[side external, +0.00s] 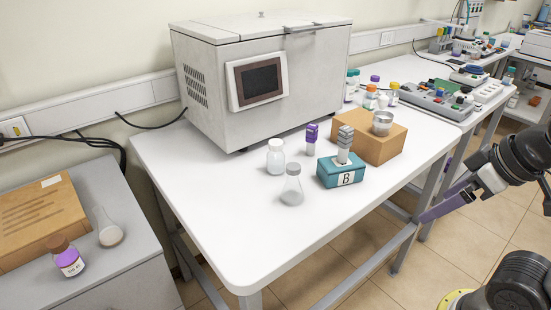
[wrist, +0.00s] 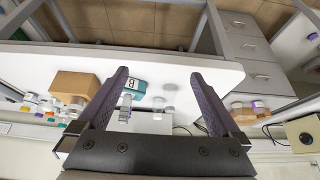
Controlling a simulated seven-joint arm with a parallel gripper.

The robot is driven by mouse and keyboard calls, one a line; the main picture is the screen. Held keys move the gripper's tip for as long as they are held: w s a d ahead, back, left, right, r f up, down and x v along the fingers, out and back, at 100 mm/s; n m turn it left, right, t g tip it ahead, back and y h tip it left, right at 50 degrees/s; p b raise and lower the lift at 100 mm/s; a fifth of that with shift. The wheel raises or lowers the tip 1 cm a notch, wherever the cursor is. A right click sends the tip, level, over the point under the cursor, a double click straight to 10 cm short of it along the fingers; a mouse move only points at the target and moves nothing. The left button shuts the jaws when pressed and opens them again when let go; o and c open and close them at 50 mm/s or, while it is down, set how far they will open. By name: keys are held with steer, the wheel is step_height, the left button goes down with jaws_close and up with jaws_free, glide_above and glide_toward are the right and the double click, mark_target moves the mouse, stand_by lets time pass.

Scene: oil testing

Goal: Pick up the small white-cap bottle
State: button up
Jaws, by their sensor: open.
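The small white-cap bottle (side external: 275,157) is clear with white contents and stands upright on the white table, in front of the large grey machine. In the side view the purple fingers (side external: 447,205) are at the right, beyond the table's front edge, well away from the bottle.
The grey machine (side external: 262,85) blocks the back. The table's front left is clear.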

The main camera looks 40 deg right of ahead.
steer(key=w+r+t, duration=0.2)
steer(key=w+r, duration=0.7)
steer(key=w, duration=0.3)
glide_above(276, 159)
steer(key=s+d, duration=0.2)
steer(key=s, duration=0.5)
step_height(276, 159, down, 5)
steer(key=shift+g, duration=0.8)
steer(key=x, duration=0.5)
steer(key=s+x, duration=0.1)
steer(key=x, duration=0.4)
steer(key=f+x, duration=0.1)
steer(key=x, duration=0.3)
steer(key=shift+a+f, duration=0.15)
steer(key=shift+f, duration=0.15)
steer(key=shift+x, duration=3.1)
steer(key=shift+a, duration=0.15)
jaws_close()
steer(key=shift+r, duration=0.1)
